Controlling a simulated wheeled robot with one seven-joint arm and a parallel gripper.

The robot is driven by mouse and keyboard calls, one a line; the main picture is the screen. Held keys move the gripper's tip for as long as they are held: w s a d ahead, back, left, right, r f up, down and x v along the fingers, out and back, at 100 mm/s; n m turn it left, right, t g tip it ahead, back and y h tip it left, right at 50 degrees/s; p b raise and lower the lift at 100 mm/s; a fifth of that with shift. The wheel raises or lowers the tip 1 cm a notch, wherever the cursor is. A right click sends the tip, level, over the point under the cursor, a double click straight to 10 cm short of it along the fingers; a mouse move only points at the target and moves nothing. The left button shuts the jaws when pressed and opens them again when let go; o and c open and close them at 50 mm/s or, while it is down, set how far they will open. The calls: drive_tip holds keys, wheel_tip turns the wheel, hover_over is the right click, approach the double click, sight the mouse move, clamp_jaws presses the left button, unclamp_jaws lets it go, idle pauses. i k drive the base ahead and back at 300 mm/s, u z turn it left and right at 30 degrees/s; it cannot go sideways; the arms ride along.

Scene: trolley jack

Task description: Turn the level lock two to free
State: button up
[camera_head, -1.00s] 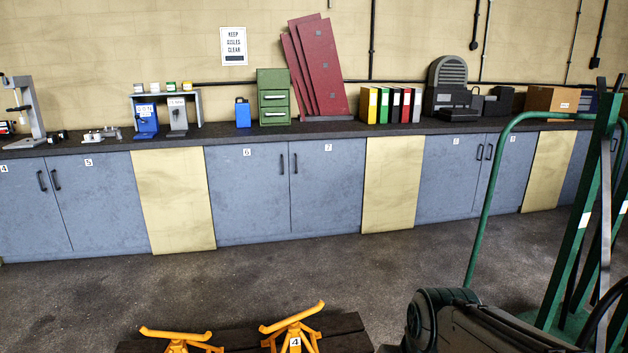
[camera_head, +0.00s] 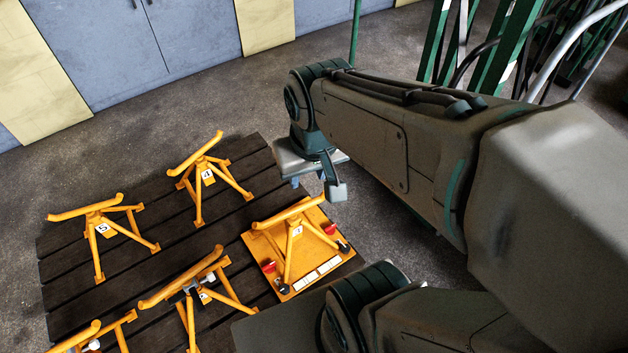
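A yellow base plate (camera_head: 262,246) lies on the dark slatted pallet and carries a yellow stand (camera_head: 287,258) marked 3. A red part (camera_head: 268,266) sits at its left edge and another red part (camera_head: 329,228) at its right. Black knobs (camera_head: 283,289) and white labels (camera_head: 315,274) are along its front; the label text is too small to read. I cannot tell which part is level lock two. My gripper (camera_head: 310,182) points down above and behind the plate, apart from it. Its fingers are small and partly hidden, so their opening is unclear.
The pallet (camera_head: 163,262) holds several other yellow stands, including one marked 5 (camera_head: 98,225) and one marked 4 (camera_head: 203,172). A front stand (camera_head: 190,290) has a grey fitting. Green frames (camera_head: 505,50) stand at the top right. Blue cabinets (camera_head: 95,50) line the back.

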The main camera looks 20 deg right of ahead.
sight(330, 230)
drive_tip(key=k, duration=1.3)
drive_tip(key=z, duration=0.85)
drive_tip(key=i, duration=1.65)
drive_tip(key=u, duration=0.85)
